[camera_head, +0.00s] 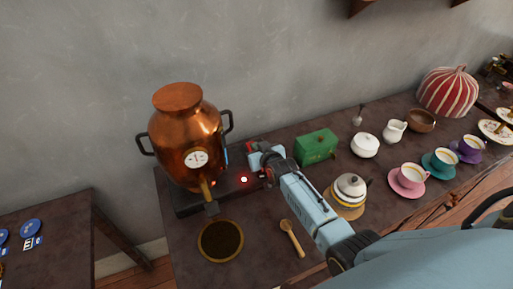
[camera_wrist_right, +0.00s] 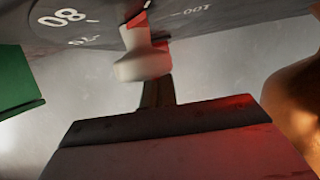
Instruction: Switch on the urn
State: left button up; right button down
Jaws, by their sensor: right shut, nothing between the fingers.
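The copper urn (camera_head: 190,140) stands upright at the left of the dark table, with a white dial, black side handles and a front tap. It sits on a black base (camera_head: 190,204). A red-ringed bright light (camera_head: 244,180) glows at the base's right part. My right gripper (camera_head: 256,158) is shut and empty, just behind and right of this light. In the right wrist view, the pale fingertips (camera_wrist_right: 145,66) are close together above a dark slab with a red glow (camera_wrist_right: 180,135). I cannot tell whether they touch anything. The copper urn (camera_wrist_right: 297,110) shows at that view's right edge.
A green box (camera_head: 316,147) stands right of my right gripper. Cups (camera_head: 408,179) and a striped cozy (camera_head: 447,92) stand farther right.

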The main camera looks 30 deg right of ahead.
jog(key=r+p, duration=0.2)
jog(key=s+r+p, duration=0.1)
jog(key=r+p, duration=0.1)
jog(key=p, duration=0.1)
jog(key=shift+s+r, duration=0.15)
jog(key=shift+r, duration=0.05)
jog(key=s, duration=0.9)
jog(key=shift+s+a+r+p, duration=0.2)
jog(key=shift+a+p, duration=0.1)
jog(key=shift+p, duration=0.1)
